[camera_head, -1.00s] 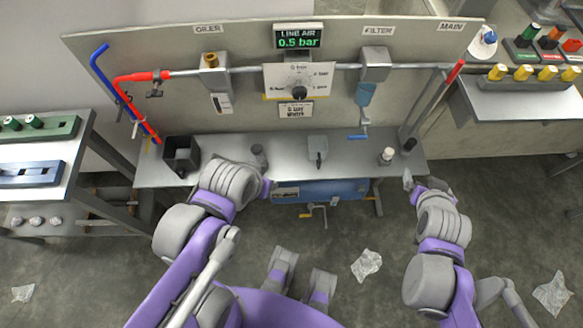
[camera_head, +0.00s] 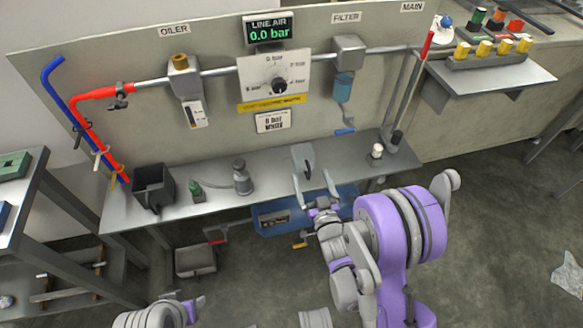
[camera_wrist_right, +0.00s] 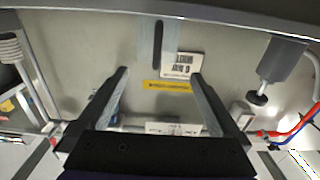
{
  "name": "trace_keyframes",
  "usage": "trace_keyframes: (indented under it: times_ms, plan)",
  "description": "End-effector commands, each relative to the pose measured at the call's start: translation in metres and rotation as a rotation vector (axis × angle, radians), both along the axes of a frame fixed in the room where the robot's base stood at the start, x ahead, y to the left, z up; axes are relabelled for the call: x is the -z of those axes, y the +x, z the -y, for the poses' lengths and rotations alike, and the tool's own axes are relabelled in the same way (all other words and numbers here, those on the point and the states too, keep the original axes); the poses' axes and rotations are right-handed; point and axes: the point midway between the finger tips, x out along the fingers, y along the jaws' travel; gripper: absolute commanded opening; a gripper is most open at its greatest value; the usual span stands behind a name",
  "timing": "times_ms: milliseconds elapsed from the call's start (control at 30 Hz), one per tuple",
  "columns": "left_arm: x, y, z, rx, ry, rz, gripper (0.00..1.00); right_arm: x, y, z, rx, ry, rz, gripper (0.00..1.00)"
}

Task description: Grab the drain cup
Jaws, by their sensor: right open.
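The grey drain cup, as I take it (camera_head: 303,158), stands on the metal bench below the gauge panel. My right gripper (camera_head: 314,186) is open at the bench's front edge, just in front of the cup, with its fingers pointing at it. In the right wrist view, a pale grey body with a dark upright strip, apparently the cup (camera_wrist_right: 146,42), lies ahead, between the lines of the open fingers (camera_wrist_right: 159,73). No contact shows. My left gripper (camera_head: 194,306) is at the bottom left, away from the bench; its jaws are too unclear to read.
On the bench (camera_head: 270,183) are a black box (camera_head: 153,187), a green bottle (camera_head: 196,190), a grey bottle (camera_head: 242,178) and a small white-topped item (camera_head: 376,152). The filter (camera_head: 343,86) hangs to the right. A blue unit (camera_head: 290,222) sits under the bench.

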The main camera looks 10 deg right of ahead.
Motion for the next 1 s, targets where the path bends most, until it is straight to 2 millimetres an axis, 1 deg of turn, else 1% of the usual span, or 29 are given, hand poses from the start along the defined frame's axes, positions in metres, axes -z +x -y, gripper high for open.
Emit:
trace_keyframes:
  times_ms: [33, 100, 200, 367, 467, 600, 700, 800, 1000]
  plan:
    - [-0.01, -0.001, 0.0, 0.0, 0.0, 0.003, 0.5, -0.005, 0.008, 0.0, 0.0, 0.0, 0.002, 1.0]
    - [-0.019, -0.002, 0.0, 0.0, 0.0, 0.005, 0.5, -0.006, 0.02, -0.001, 0.0, 0.0, 0.001, 1.0]
    - [-0.013, -0.002, 0.0, 0.0, 0.0, 0.004, 0.5, -0.002, 0.035, -0.001, 0.0, 0.0, -0.001, 1.0]
    - [-0.012, -0.002, 0.0, 0.0, 0.0, 0.003, 0.5, -0.001, 0.046, -0.001, 0.0, -0.001, -0.002, 1.0]
    - [-0.01, -0.001, 0.0, 0.0, 0.0, 0.003, 0.5, 0.001, 0.057, 0.0, 0.0, 0.0, -0.002, 1.0]
    - [-0.006, -0.001, 0.0, 0.0, 0.0, 0.001, 0.5, 0.005, 0.079, 0.002, 0.0, -0.001, -0.002, 1.0]
    - [-0.005, -0.001, 0.0, 0.0, 0.0, 0.001, 0.5, 0.004, 0.091, 0.001, 0.0, 0.0, -0.002, 1.0]
    - [-0.005, -0.001, 0.0, 0.0, 0.0, 0.001, 0.5, 0.004, 0.097, 0.001, 0.0, 0.0, -0.002, 1.0]
    - [-0.005, -0.001, 0.0, 0.0, 0.0, 0.001, 0.5, 0.003, 0.097, 0.001, 0.0, 0.0, -0.002, 1.0]
